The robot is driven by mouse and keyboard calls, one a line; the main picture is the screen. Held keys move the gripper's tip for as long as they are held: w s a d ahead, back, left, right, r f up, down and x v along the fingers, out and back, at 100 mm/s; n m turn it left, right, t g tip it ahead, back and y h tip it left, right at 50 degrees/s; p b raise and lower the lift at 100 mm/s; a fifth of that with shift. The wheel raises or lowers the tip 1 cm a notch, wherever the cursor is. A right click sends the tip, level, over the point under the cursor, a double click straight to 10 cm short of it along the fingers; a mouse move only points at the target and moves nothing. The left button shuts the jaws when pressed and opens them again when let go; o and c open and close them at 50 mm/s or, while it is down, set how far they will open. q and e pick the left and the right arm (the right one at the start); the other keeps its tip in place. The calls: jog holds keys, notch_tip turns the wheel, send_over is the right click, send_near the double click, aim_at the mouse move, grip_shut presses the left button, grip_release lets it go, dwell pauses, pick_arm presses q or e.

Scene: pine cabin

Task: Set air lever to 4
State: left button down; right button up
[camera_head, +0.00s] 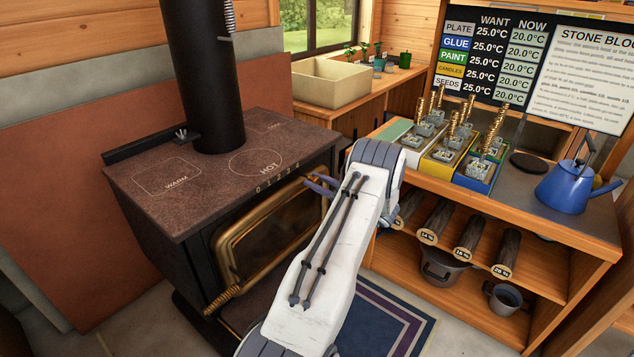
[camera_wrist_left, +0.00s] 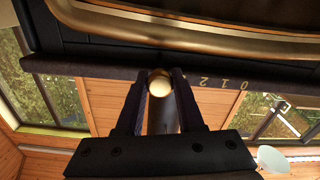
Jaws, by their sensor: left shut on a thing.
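The black stove (camera_head: 190,185) stands at the left in the head view, with the air scale 0 to 4 (camera_head: 278,178) along its front top edge. In the left wrist view the round brass end of the air lever (camera_wrist_left: 159,84) sits between the two fingers of my left gripper (camera_wrist_left: 160,90), which is shut on it. The digits 0, 1 and 2 (camera_wrist_left: 222,84) show to the right of it; those beyond are hidden by a finger, so I cannot read its exact setting. In the head view my left gripper (camera_head: 320,185) is at the stove's front edge, partly behind its arm.
The brass-framed stove door (camera_head: 270,245) is just below the scale. To the right, a wooden shelf (camera_head: 540,225) carries colored boxes, a blue kettle (camera_head: 572,187) and logs. A board of wanted and current temperatures (camera_head: 490,58) stands behind it.

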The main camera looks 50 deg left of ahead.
pick_arm(q)
jog(key=c, duration=0.5)
grip_release()
jog(key=shift+w, duration=0.25)
jog(key=d, duration=0.3)
jog(key=w+d, duration=0.1)
jog(key=d, duration=0.3)
jog(key=d+p, duration=0.1)
jog(key=d, duration=0.2)
jog(key=shift+w+d, duration=0.15)
jog(key=shift+w, duration=0.15)
jog(key=shift+w, duration=0.1)
